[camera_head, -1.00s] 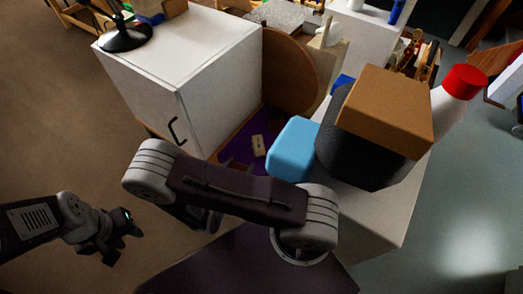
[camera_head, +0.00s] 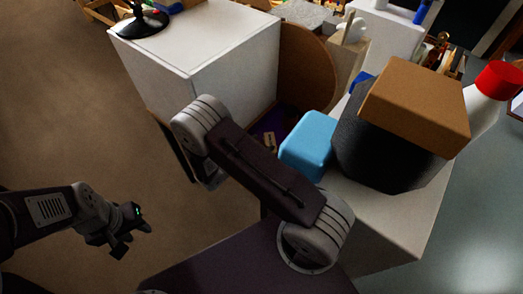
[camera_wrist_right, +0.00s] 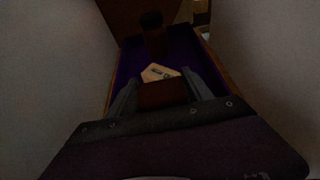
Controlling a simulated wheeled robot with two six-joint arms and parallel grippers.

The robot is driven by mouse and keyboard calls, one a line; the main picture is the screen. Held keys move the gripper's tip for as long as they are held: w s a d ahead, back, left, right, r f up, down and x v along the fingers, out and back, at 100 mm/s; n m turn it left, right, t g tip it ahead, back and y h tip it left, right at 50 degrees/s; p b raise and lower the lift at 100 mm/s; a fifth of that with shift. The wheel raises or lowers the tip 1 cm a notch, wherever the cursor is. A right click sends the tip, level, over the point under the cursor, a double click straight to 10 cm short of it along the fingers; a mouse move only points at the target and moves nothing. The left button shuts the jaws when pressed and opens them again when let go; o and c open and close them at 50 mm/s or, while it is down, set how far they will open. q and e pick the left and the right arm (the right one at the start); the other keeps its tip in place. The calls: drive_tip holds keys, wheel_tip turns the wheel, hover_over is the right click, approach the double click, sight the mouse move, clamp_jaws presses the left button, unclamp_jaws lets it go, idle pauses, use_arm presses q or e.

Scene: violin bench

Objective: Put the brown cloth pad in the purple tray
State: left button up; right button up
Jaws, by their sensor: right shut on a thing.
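The brown cloth pad (camera_wrist_right: 163,95) is a dark reddish-brown block in the right wrist view. My right gripper (camera_wrist_right: 162,88) is shut on it, one finger at each side. The purple tray (camera_wrist_right: 126,62) lies beyond and around the pad in that view; whether the pad touches its floor is too dark to tell. In the head view only a small purple strip of the tray (camera_head: 267,129) shows behind my right arm, which hides the right gripper and the pad. My left gripper (camera_head: 132,238) is open and empty, over the floor at the lower left.
A pale labelled piece (camera_wrist_right: 158,72) and a dark round thing (camera_wrist_right: 152,34) are in the tray. A white cabinet (camera_head: 205,55) stands left of it. A blue block (camera_head: 307,145), a black container (camera_head: 382,150) under a brown box (camera_head: 416,100), and a red-capped white bottle (camera_head: 490,93) stand right.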

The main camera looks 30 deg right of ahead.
drive_tip(key=f, duration=0.4)
drive_tip(key=shift+s+a, duration=0.15)
drive_tip(key=shift+s, duration=0.1)
drive_tip(key=shift+c, duration=1.4)
drive_tip(key=shift+w+d+f, duration=0.1)
drive_tip(key=shift+w+d, duration=0.1)
drive_tip(key=shift+w, duration=0.05)
drive_tip(key=o, duration=1.5)
drive_tip(key=shift+o, duration=0.6)
drive_tip(key=shift+s, duration=0.1)
drive_tip(key=shift+a, duration=0.1)
